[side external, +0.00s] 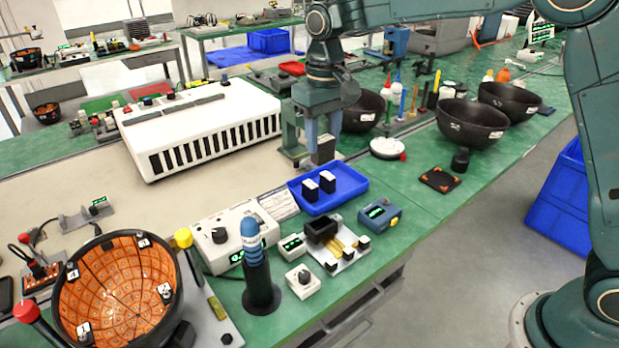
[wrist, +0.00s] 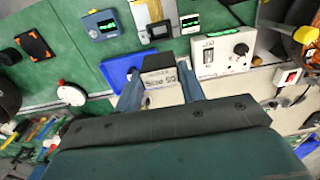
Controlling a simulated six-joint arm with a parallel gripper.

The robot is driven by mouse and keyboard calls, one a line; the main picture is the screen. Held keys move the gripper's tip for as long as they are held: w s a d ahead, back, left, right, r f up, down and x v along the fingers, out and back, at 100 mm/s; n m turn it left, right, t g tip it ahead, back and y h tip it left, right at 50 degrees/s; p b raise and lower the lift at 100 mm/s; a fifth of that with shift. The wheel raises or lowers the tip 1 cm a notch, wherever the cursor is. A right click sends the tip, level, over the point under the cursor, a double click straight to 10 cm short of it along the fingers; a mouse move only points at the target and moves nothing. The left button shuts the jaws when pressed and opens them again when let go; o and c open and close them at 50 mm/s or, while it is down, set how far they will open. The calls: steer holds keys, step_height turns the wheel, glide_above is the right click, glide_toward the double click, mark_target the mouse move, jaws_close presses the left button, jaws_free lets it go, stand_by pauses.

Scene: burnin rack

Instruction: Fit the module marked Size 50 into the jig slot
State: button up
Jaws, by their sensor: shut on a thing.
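My gripper (side external: 322,143) is shut on a dark module (side external: 324,152), held above the back edge of the blue tray. In the wrist view the module (wrist: 160,76) sits between both fingers of my gripper (wrist: 160,90). Its pale label reads "Size" and a number that looks like 50 but is blurred. Two more dark modules with white faces (side external: 327,181) stand in the blue tray (side external: 352,187). The jig (side external: 345,262) stands in front of the tray, with a black slot block (side external: 321,229) that looks empty. The jig also shows in the wrist view (wrist: 140,14).
A blue meter (side external: 379,214) stands right of the jig, and a small display box (side external: 291,246) left of it. A white knob box (side external: 303,281) and a black holder with a blue-ringed tool (side external: 260,285) are nearer. Black bowls (side external: 472,122) stand at back right.

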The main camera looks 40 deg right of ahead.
step_height(320, 180, down, 15)
steer(key=shift+f, duration=0.2)
stand_by(0.3)
steer(key=shift+f, duration=0.1)
steer(key=shift+f, duration=2)
steer(key=shift+f, duration=0.1)
steer(key=o, duration=1)
steer(key=shift+c, duration=0.2)
step_height(320, 180, up, 12)
